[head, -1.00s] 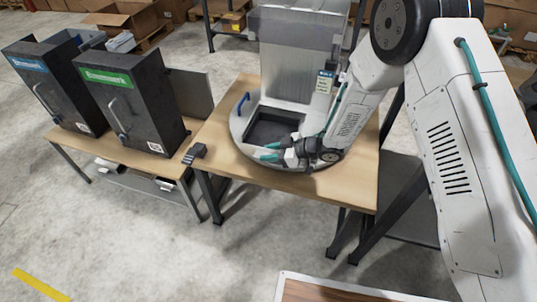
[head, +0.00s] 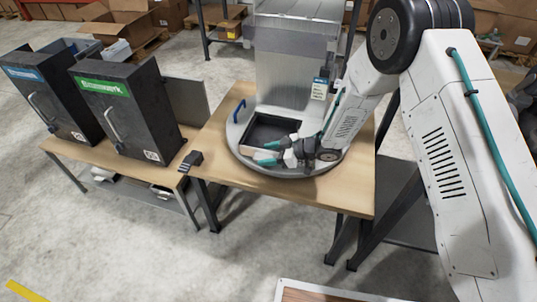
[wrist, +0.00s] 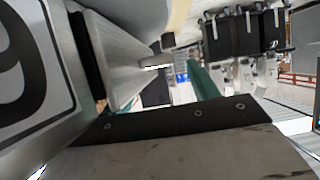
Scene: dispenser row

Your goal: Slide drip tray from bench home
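The drip tray (head: 268,130) is a black square tray with a pale front wall, set into the round grey base (head: 236,128) of a tall clear dispenser (head: 290,65) on the wooden bench. My gripper (head: 269,153) is at the tray's front right side in the head view. Its two teal fingertips stand apart, one over the tray's front edge and one in front of it. I cannot tell whether either touches the tray. In the wrist view a teal finger (wrist: 205,80) shows beyond a large grey block, and the contact with the tray is hidden.
Two dark dispensers, one with a green label (head: 118,105) and one with a blue label (head: 50,95), stand on a bench to the left. A blue handle (head: 238,110) rises from the round base's left side. A small dark block (head: 191,161) sits at the bench's left edge.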

